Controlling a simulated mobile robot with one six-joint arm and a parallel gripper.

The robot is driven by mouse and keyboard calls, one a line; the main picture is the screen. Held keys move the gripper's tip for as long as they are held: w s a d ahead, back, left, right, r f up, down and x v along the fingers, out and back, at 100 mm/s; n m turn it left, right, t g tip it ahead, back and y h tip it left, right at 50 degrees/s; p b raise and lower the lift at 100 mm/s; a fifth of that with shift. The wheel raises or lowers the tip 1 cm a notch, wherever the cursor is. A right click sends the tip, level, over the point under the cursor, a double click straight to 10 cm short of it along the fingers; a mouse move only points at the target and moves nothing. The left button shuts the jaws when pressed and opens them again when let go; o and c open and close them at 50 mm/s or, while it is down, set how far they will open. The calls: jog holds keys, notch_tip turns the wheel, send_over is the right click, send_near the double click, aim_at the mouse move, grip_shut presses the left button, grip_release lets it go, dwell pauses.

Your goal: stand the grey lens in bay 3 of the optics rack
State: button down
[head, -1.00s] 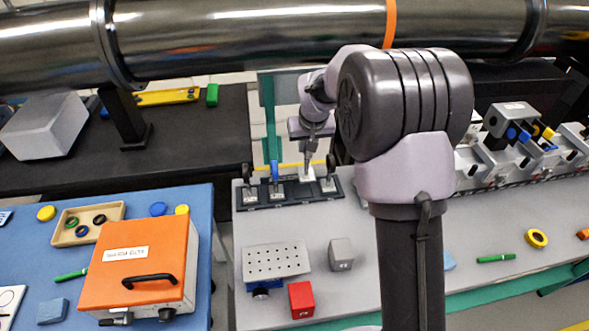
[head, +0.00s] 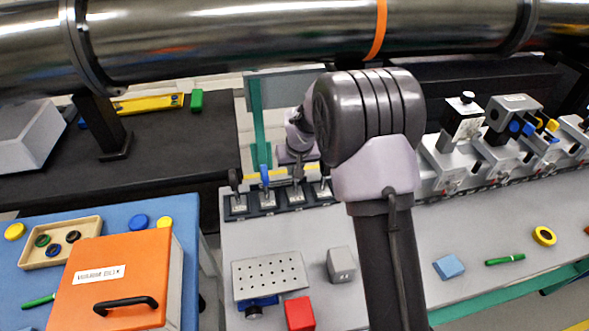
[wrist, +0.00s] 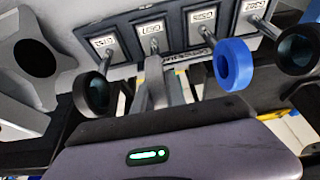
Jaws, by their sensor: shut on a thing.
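The optics rack (head: 281,211) is a dark strip of bays with pale label plates on the grey bench. A blue-ringed lens (head: 264,175) and two black-ringed lenses (head: 233,178) (head: 325,178) stand in it on posts. My gripper (head: 297,178) is over the third bay from the left, between the blue lens and the right black lens. In the wrist view my gripper (wrist: 157,88) is shut on the grey lens, whose thin post (wrist: 154,47) reaches that bay's label plate. The lens itself is mostly hidden by the fingers. I cannot tell whether its foot is fully seated.
The neighbouring blue lens (wrist: 234,64) and black lens (wrist: 91,94) are close on either side of the fingers. A grey block (head: 341,264), a red block (head: 299,313) and a perforated plate (head: 270,275) are nearer on the bench. The beam pipe (head: 240,35) runs overhead.

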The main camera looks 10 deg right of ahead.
jog(key=shift+f, duration=0.25)
jog(key=c, duration=1.4)
grip_release()
jog(key=shift+r, duration=0.1)
jog(key=shift+o, duration=0.2)
jog(key=shift+r, duration=0.1)
